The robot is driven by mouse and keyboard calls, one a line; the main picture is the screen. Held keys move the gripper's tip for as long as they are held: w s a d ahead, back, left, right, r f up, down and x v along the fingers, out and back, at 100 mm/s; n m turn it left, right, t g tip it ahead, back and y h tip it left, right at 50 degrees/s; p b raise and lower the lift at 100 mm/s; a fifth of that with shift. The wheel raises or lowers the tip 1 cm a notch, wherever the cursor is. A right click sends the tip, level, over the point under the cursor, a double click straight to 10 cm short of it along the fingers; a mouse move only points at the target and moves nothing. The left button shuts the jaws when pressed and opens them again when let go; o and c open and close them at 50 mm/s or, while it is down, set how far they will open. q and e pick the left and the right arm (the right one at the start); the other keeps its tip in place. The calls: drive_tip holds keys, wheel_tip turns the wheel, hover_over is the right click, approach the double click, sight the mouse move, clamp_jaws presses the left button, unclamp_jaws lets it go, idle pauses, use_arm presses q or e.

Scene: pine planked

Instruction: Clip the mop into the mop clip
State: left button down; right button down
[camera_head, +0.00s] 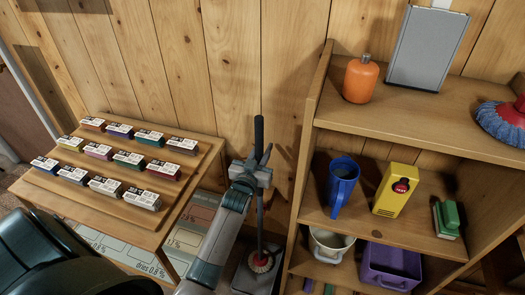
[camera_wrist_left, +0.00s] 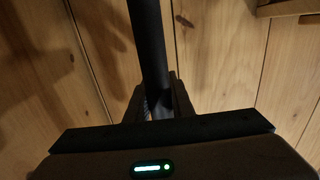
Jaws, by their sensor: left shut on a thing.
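The mop (camera_head: 259,131) has a long dark handle and stands nearly upright in front of the plank wall. Its red and white head (camera_head: 262,261) is low down, at a dark grey box or tray (camera_head: 245,283); whether it touches is unclear. My left gripper (camera_head: 263,158) is shut on the upper handle. In the left wrist view the handle (camera_wrist_left: 148,40) runs up between the two fingers (camera_wrist_left: 155,98). I cannot make out the mop clip in either view. My right gripper is not in view.
A wooden shelf unit (camera_head: 307,135) stands close on the right, with an orange bottle (camera_head: 361,79), blue jug (camera_head: 341,184), yellow box (camera_head: 395,189) and purple caddy (camera_head: 391,268). On the left, a table (camera_head: 75,205) bears several small labelled boxes. Bare wall lies between.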

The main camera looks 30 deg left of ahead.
use_arm(q)
drive_tip(key=shift+x, duration=0.75)
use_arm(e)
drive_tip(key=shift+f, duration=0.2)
use_arm(q)
drive_tip(key=shift+a+f+b, duration=0.1)
drive_tip(key=shift+f+b, duration=0.4)
drive_tip(key=shift+f, duration=0.05)
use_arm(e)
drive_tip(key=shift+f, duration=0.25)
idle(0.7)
use_arm(q)
drive_tip(key=c, duration=1.5)
unclamp_jaws()
drive_tip(key=shift+o, duration=0.2)
drive_tip(key=shift+s+f, duration=0.1)
drive_tip(key=shift+f, duration=0.05)
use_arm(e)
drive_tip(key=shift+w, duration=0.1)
